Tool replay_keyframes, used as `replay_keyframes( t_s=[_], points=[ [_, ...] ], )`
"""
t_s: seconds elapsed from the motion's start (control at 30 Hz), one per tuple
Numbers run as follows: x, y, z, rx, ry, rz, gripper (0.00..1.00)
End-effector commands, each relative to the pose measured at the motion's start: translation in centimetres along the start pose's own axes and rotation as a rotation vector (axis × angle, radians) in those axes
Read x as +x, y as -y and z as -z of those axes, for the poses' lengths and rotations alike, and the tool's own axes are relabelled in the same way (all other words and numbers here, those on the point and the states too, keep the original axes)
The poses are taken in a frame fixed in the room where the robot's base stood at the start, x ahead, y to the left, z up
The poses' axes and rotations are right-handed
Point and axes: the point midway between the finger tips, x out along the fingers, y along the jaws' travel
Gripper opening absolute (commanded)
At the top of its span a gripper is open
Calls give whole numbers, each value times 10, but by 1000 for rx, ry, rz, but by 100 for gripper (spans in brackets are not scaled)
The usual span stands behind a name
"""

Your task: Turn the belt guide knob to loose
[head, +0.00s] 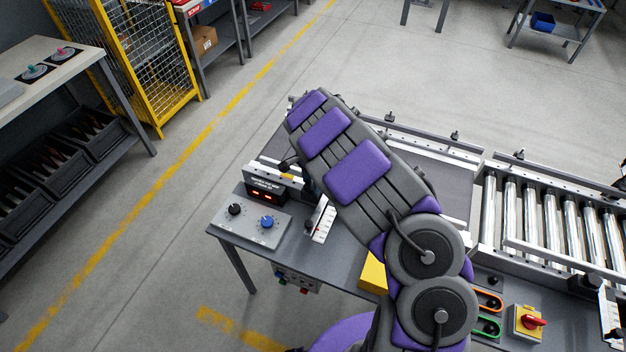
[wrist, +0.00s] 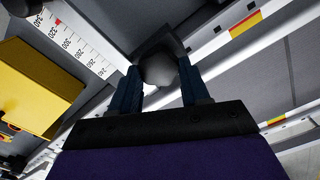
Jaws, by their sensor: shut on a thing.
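In the wrist view, my gripper (wrist: 159,88) has its two dark blue fingers on either side of a dark grey faceted knob (wrist: 158,68), shut on it. The knob sits by a white rail, near a white scale with black numbers (wrist: 82,40). I take it for the belt guide knob; no loose or tight marking is readable. In the head view, my grey and purple arm reaches over the conveyor belt (head: 445,187) and hides the gripper and the held knob. The scale also shows there (head: 323,222), left of my arm.
A panel with a black knob (head: 235,209) and a blue knob (head: 267,222) stands left of the scale, below a red-lit display (head: 265,193). A yellow box (head: 374,272) lies near my arm. Rollers (head: 550,215) lie right. Floor beyond the conveyor is open.

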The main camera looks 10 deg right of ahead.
Motion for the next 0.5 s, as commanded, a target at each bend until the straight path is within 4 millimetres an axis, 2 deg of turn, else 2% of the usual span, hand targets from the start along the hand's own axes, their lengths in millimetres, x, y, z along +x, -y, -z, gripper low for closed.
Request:
replay_keyframes(
  t_s=[0.03,0.27,0.5],
  points=[
    [0,0,-5,-15,7,-4,15],
    [-2,2,-6,-137,7,-3,15],
    [-1,1,-6,-345,9,-4,15]
  ],
)
